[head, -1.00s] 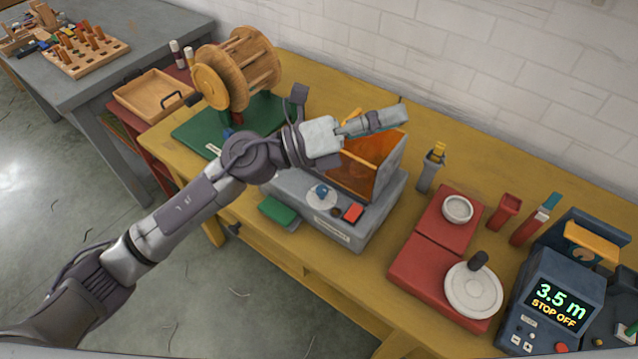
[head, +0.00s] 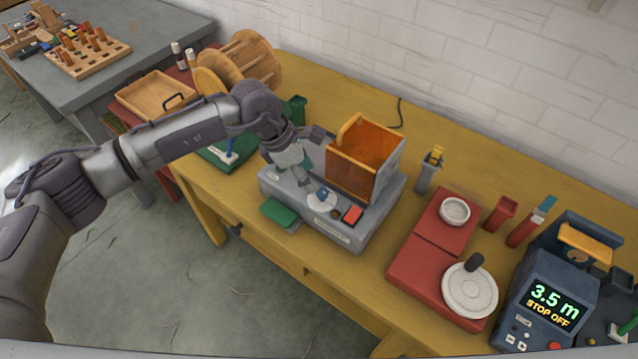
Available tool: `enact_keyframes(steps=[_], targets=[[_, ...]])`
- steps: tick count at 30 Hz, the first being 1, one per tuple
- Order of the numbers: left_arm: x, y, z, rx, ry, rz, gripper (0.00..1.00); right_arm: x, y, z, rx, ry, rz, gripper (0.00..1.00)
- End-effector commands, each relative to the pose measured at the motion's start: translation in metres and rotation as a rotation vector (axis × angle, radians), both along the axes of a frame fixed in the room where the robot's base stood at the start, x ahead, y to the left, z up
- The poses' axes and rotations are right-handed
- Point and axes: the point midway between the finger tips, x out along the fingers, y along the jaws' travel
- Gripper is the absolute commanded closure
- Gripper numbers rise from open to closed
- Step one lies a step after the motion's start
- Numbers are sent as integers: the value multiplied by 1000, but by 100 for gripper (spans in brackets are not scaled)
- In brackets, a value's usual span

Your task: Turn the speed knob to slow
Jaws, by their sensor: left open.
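The grey machine (head: 345,235) stands on the yellow bench. On its top is a blue knob (head: 321,194) set on a white round dial, with a small dark knob or button just right of it and a red button (head: 352,214) further right. The dial's markings are too small to read. My left gripper (head: 303,183) is open and points down just left of the blue knob, close to it. I cannot tell whether a finger touches the knob. My right gripper is not in view.
An orange see-through guard (head: 362,160) stands on the machine behind the knob. A green pedal-like block (head: 280,213) sits at its front left. A wooden reel (head: 240,62) is behind my left arm. Red scales (head: 430,255) and a display unit (head: 555,300) stand to the right.

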Motion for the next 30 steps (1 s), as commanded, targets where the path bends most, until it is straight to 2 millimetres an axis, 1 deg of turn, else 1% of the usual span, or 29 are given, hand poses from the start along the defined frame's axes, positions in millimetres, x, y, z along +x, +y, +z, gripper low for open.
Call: enact_keyframes(steps=[1,3,9,15,22,23,30], targets=[[-1,-5,-9,-1,5,-1,45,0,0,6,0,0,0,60],[0,-10,-22,0,4,-1,45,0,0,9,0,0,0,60],[2,-21,-49,-1,3,-1,45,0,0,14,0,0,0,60],[3,-25,-60,-2,1,0,45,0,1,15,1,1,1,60],[3,-25,-61,-2,1,0,45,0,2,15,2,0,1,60],[3,-25,-61,-2,1,0,47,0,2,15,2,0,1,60],[3,-25,-60,-2,1,0,87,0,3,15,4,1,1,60]])
